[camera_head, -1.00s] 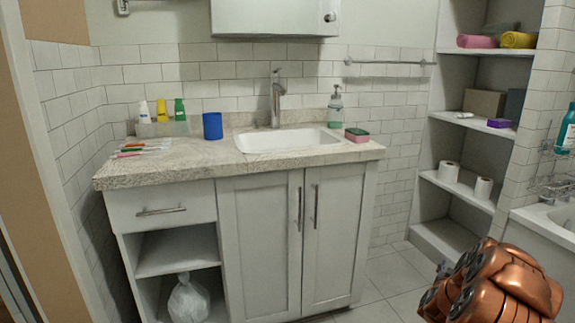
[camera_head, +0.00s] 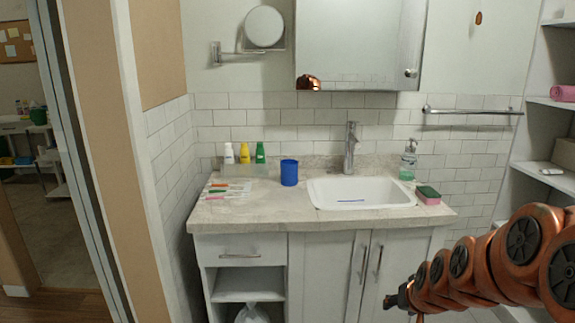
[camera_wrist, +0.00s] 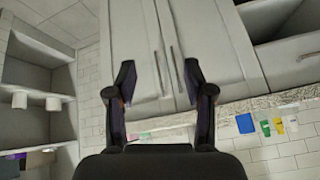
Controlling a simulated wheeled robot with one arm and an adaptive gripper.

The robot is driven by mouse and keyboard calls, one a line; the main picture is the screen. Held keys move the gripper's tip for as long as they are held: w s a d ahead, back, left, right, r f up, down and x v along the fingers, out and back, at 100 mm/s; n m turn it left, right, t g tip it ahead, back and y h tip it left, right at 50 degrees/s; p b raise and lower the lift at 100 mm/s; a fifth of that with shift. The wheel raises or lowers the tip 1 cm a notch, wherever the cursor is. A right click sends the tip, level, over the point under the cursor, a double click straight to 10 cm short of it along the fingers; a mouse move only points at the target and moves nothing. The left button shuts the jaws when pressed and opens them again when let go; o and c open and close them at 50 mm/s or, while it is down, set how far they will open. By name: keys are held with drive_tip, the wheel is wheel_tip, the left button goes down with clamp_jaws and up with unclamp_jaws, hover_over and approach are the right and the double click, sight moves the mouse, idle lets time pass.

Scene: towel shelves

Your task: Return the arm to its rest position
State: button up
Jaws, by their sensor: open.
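My copper-coloured arm (camera_head: 465,262) reaches in from the right edge of the head view, stretched to the left in front of the vanity. My gripper (camera_head: 395,300) shows small and dark at its end, in front of the cabinet doors. In the wrist view, which appears upside down, my gripper (camera_wrist: 160,80) has its two dark fingers spread apart. Nothing is between them; the cabinet doors (camera_wrist: 150,40) show behind the gap.
The vanity counter (camera_head: 265,208) holds a blue cup (camera_head: 289,172), several bottles, toothbrushes, a soap dispenser (camera_head: 408,160) and a sponge (camera_head: 428,195) beside the sink (camera_head: 330,190). Shelves (camera_head: 540,180) stand at the right. A doorway opens at the left, with floor (camera_head: 45,230) beyond.

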drive_tip(key=s+a+r+n+g+p, duration=0.1)
drive_tip(key=s+a+r+g+p, duration=0.2)
drive_tip(key=s+r, duration=0.3)
drive_tip(key=s+a+r+n+g+p, duration=0.1)
drive_tip(key=s+r+p, duration=0.5)
drive_tip(key=s, duration=1)
drive_tip(key=s+a+r+g+p, duration=0.4)
drive_tip(key=s+r, duration=0.4)
drive_tip(key=s, duration=0.3)
drive_tip(key=shift+s+a+r+n+g+p, duration=0.2)
drive_tip(key=shift+a+n+g+p, duration=0.15)
drive_tip(key=shift+a+p, duration=0.3)
drive_tip(key=shift+c, duration=1.1)
drive_tip(key=shift+d, duration=0.2)
